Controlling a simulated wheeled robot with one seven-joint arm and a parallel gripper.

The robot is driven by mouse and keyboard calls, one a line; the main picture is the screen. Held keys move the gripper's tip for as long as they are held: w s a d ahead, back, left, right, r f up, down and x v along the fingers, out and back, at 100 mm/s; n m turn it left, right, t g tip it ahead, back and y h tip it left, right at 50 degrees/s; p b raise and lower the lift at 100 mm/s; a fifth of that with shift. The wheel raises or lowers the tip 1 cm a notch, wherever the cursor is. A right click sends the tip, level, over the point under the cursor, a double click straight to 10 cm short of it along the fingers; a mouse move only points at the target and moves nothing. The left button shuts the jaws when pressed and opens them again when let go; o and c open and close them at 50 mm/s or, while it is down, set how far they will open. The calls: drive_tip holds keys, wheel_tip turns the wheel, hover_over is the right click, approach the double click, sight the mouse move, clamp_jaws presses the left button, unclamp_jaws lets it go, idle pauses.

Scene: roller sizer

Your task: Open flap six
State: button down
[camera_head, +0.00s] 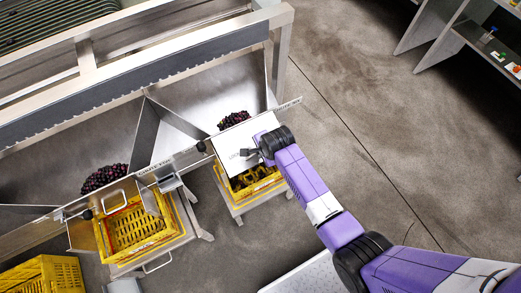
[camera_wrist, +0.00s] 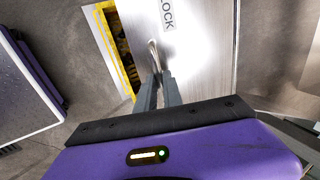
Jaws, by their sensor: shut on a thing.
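A pale metal flap (camera_head: 228,150) with a "LOCK" label closes the lower end of the right-hand chute; its number is not readable. It also fills much of the wrist view (camera_wrist: 205,60). My gripper (camera_head: 252,153) is at the flap's outer face. In the wrist view my gripper (camera_wrist: 159,80) has its two fingers shut on the flap's handle (camera_wrist: 154,52), a thin curved metal bar. Dark grapes (camera_head: 234,119) lie in the chute behind the flap. A yellow crate (camera_head: 270,184) stands below it, partly hidden by the flap and my arm.
Another flap (camera_head: 84,236) is at the left chute, with dark grapes (camera_head: 104,178) behind it and a yellow crate (camera_head: 140,232) below. Another yellow crate (camera_head: 45,275) is at bottom left. The floor (camera_head: 400,130) to the right is clear up to grey shelving (camera_head: 436,30).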

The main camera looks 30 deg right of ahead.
drive_tip(key=shift+w+r, duration=0.5)
drive_tip(key=shift+w, duration=0.05)
drive_tip(key=c, duration=1.5)
unclamp_jaws()
drive_tip(key=shift+s+f, duration=0.15)
drive_tip(key=shift+s, duration=0.1)
drive_tip(key=shift+s+r, duration=0.1)
drive_tip(key=shift+r, duration=0.1)
drive_tip(key=v, duration=0.7)
drive_tip(key=shift+r, duration=0.1)
